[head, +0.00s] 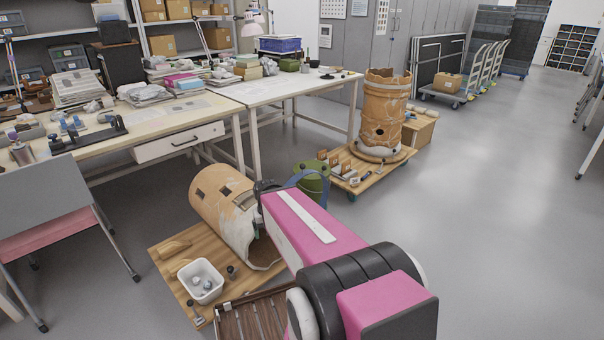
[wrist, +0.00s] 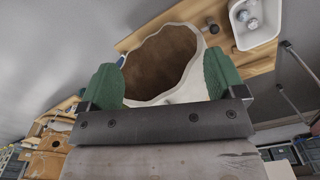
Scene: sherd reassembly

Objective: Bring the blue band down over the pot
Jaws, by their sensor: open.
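A large tan pot (head: 222,205) lies tilted on a wooden board, its broken, jagged mouth facing my arm. In the wrist view the pot's open mouth (wrist: 160,65) shows its brown inside and pale rim. My gripper (wrist: 160,68) is open, its two green fingers apart on either side of the mouth in the picture; I cannot tell whether they touch it. A blue curved strip (head: 297,180) shows beside an olive-green rounded object (head: 314,180) beyond my arm. I cannot tell whether this strip is the band.
The wooden board (head: 168,262) carries a white tub (head: 201,280) with small pieces in it. A second, upright broken pot (head: 384,105) stands on a wheeled wooden platform. Worktables (head: 140,120) stand at the left, with a chair (head: 60,205) in front.

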